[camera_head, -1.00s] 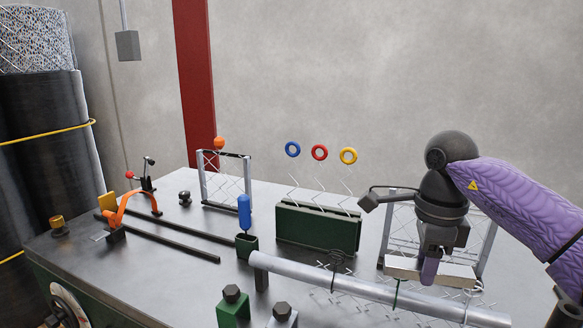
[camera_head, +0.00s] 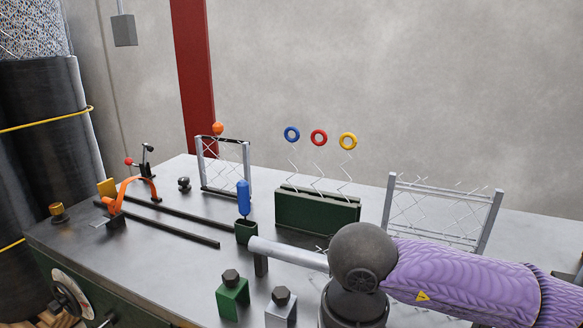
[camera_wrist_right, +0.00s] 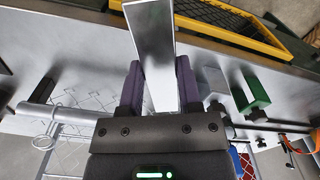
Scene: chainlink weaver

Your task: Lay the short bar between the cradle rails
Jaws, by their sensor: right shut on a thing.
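The short bar (camera_wrist_right: 150,45), a flat light-metal piece, is clamped between the purple fingers of my right gripper (camera_wrist_right: 159,82) in the right wrist view. It sticks out past the fingertips. In the head view my right arm's dark wrist joint hides both the bar and the gripper. Two dark parallel rails, seemingly the cradle rails, lie on the table at the left: a far one (camera_head: 190,213) and a near one (camera_head: 175,229). They are well left of my right arm, with bare table between them. My left gripper is not in view.
A grey pipe (camera_head: 290,254) runs along the table behind my right wrist. A green block (camera_head: 232,300) and a grey block (camera_head: 280,312) with dark knobs stand at the front. An orange arch (camera_head: 132,188), a blue-handled tool (camera_head: 243,198) and a dark green rack (camera_head: 318,216) stand nearby.

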